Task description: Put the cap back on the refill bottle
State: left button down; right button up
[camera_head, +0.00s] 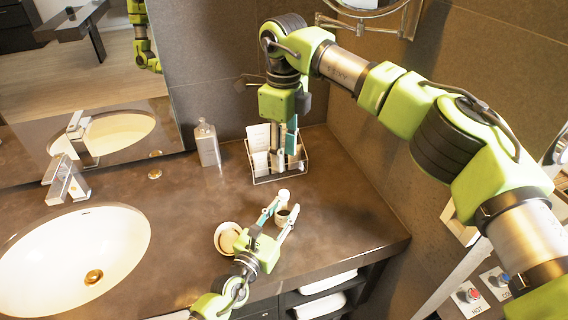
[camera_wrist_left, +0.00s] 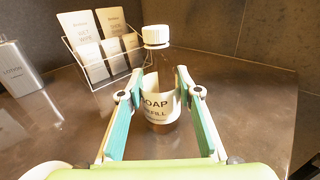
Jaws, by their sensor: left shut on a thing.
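The refill bottle (camera_wrist_left: 161,98) is clear brown with a "SOAP REFILL" label and stands upright on the counter. The white ribbed cap (camera_wrist_left: 156,36) sits on top of its neck; whether it is screwed tight I cannot tell. The cap also shows in the head view (camera_head: 284,194). My left gripper (camera_head: 279,222) is shut on the bottle, with one teal-padded finger on each side of its body, below the cap. My right gripper (camera_head: 285,152) points down by the wire caddy, apart from the bottle; its fingertips are hard to make out.
The wire caddy (camera_head: 278,180) holding cards and packets stands behind the bottle. A lotion bottle (camera_head: 207,145) stands left of it. A round dish (camera_head: 222,232) lies beside my left gripper. The sink (camera_head: 60,262) is at left. Counter right of the bottle is clear up to the wall.

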pick_arm(q)
jog(key=c, duration=1.4)
grip_release()
jog(key=v, duration=1.2)
jog(key=shift+f, duration=0.1)
